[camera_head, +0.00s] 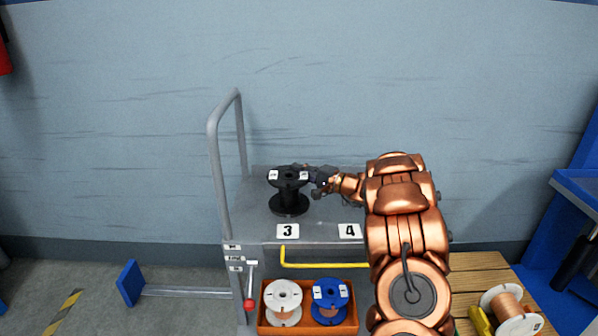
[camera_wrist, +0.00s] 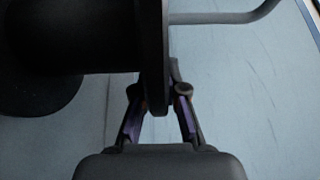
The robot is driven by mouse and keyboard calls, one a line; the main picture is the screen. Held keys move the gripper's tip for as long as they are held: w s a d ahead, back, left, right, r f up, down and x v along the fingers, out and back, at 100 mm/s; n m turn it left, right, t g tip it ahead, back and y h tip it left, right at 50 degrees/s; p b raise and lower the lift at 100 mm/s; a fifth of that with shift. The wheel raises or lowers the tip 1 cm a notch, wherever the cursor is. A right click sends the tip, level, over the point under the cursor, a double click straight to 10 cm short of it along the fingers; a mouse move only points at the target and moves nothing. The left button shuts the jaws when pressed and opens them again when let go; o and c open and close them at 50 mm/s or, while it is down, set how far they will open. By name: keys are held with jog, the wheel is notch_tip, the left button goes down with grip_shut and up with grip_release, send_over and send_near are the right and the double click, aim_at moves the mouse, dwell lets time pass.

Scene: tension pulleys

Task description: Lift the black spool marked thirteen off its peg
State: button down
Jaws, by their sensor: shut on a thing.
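The black spool (camera_head: 289,193) is upright over the grey cart top, behind the label 3. Two small white tags show on its upper flange, too small to read surely. My gripper (camera_head: 310,177) reaches in from the right and is shut on the edge of that upper flange. In the wrist view the flange of the black spool (camera_wrist: 151,45) runs between the two fingers of my gripper (camera_wrist: 158,92). The peg is hidden. I cannot tell whether the lower flange touches the cart top.
The cart (camera_head: 330,233) has a tall grey handle (camera_head: 219,170) at left and a label 4 (camera_head: 349,231). Below, an orange bin (camera_head: 350,323) holds a white spool (camera_head: 283,302) and a blue spool (camera_head: 331,301). A wooden pallet (camera_head: 480,270) is at right.

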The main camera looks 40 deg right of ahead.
jog(key=shift+r, duration=1.9)
dwell(1.8)
jog(key=shift+r, duration=1.6)
jog(key=shift+r, duration=0.1)
jog(key=shift+r+p, duration=0.5)
jog(key=shift+r, duration=1.2)
jog(key=shift+r, duration=0.15)
jog(key=shift+r+p, duration=0.6)
jog(key=shift+r, duration=0.85)
